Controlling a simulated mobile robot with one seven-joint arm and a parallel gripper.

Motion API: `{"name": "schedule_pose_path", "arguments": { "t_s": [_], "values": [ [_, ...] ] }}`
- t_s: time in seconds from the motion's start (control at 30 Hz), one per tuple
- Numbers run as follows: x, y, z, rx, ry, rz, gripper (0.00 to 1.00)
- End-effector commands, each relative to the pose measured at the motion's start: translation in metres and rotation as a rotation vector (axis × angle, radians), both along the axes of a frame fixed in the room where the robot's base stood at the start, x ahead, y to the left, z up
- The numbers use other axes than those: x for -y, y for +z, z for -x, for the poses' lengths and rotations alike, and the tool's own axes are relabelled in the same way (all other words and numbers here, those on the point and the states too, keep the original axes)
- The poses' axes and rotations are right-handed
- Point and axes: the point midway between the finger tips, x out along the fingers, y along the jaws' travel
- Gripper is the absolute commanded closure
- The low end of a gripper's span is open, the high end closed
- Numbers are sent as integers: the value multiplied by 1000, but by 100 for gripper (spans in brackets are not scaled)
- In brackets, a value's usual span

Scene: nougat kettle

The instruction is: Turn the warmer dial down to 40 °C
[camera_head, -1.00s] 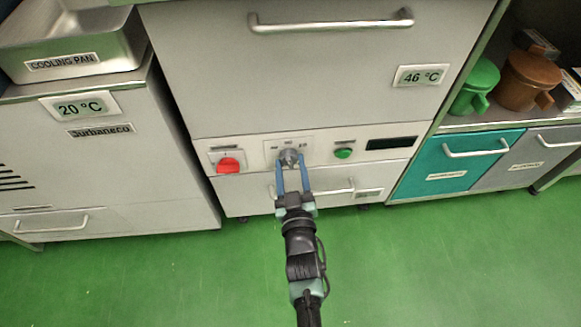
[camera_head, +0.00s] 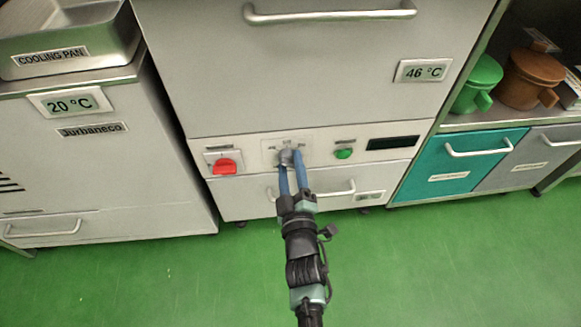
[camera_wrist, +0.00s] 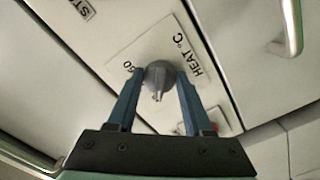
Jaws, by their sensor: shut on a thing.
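The warmer dial (camera_head: 286,157) is a small grey knob on a pale plate in the white cabinet's lower control strip. In the wrist view the dial (camera_wrist: 158,78) sits between the two blue fingers of my gripper (camera_wrist: 158,88), which is shut on it. The plate (camera_wrist: 148,55) reads "HEAT °C", with a "60" mark beside the dial. The other scale marks are hidden or too small to read. In the head view my gripper (camera_head: 292,162) reaches up to the dial from below. A label (camera_head: 423,71) above reads "46 °C".
A red switch (camera_head: 225,167) is left of the dial, and a green button (camera_head: 344,153) and dark display (camera_head: 393,143) are right. A drawer handle (camera_head: 335,192) lies just below. A "20 °C" cabinet (camera_head: 110,180) stands left. The green floor (camera_head: 420,280) in front is clear.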

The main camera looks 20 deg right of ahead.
Motion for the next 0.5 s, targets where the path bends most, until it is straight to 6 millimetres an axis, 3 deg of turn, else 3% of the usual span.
{"name": "schedule_pose_path", "arguments": {
  "t_s": [0.47,0.5],
  "values": [
    [0,0,0,-4,0,15,100],
    [0,0,0,-4,0,15,44]
  ]
}}
